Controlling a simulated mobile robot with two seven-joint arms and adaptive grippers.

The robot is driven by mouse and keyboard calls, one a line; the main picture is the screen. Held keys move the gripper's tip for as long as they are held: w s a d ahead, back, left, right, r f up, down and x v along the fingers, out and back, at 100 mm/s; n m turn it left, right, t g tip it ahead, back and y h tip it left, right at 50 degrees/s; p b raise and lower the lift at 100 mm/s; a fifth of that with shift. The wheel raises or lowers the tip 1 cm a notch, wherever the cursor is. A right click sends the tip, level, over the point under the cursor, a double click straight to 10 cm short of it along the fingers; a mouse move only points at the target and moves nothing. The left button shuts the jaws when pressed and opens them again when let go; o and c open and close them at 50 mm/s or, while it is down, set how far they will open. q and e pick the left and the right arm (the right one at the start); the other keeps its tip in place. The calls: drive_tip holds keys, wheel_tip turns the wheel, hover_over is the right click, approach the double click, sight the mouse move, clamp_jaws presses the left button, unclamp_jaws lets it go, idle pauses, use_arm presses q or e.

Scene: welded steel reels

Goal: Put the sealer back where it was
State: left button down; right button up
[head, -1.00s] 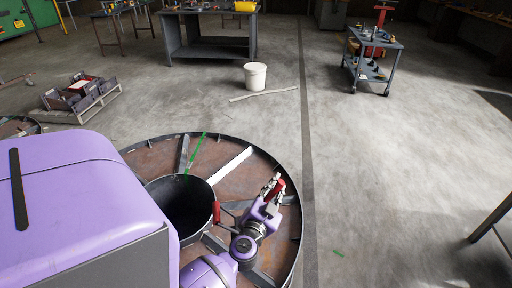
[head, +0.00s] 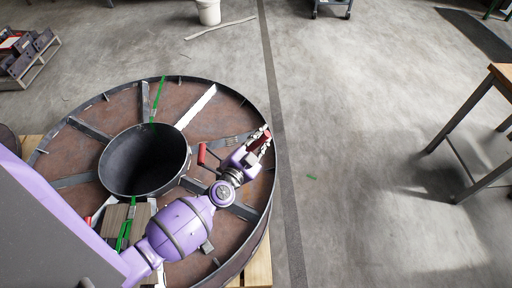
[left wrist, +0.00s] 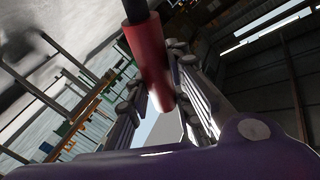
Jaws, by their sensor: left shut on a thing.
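My left gripper (head: 258,144) is over the right part of the large steel reel (head: 110,112), near its rim. It is shut on a red grip of the sealer (head: 264,141). In the left wrist view the red grip (left wrist: 150,65) with a dark rod lies between the fingers. A second red grip (head: 201,154) shows left of the gripper near the hub; it may be the sealer's other handle, but the gripper hides the link. Whether the sealer touches the reel cannot be told. My right gripper is not in view.
The reel has an open round hub (head: 145,160) and raised spokes. A green strap (head: 157,98) crosses it; wooden blocks (head: 118,222) lie near the hub. A wooden-topped table (head: 502,76) stands at right. A white bucket (head: 208,12) stands behind.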

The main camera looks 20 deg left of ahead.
use_arm(q)
drive_tip(key=w+a+f+b, duration=0.3)
drive_tip(key=w+f+b, duration=0.6)
drive_tip(key=f+b, duration=0.1)
drive_tip(key=shift+w+a+f+b, duration=0.2)
drive_tip(key=shift+w+f+b, duration=0.15)
drive_tip(key=shift+f, duration=0.15)
drive_tip(key=c, duration=1.6)
unclamp_jaws()
drive_tip(key=shift+s+f, duration=0.1)
drive_tip(key=shift+f, duration=0.05)
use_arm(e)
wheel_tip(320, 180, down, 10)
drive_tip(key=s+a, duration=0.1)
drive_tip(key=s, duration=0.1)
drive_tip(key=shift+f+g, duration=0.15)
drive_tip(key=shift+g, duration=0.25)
use_arm(q)
drive_tip(key=shift+o, duration=0.2)
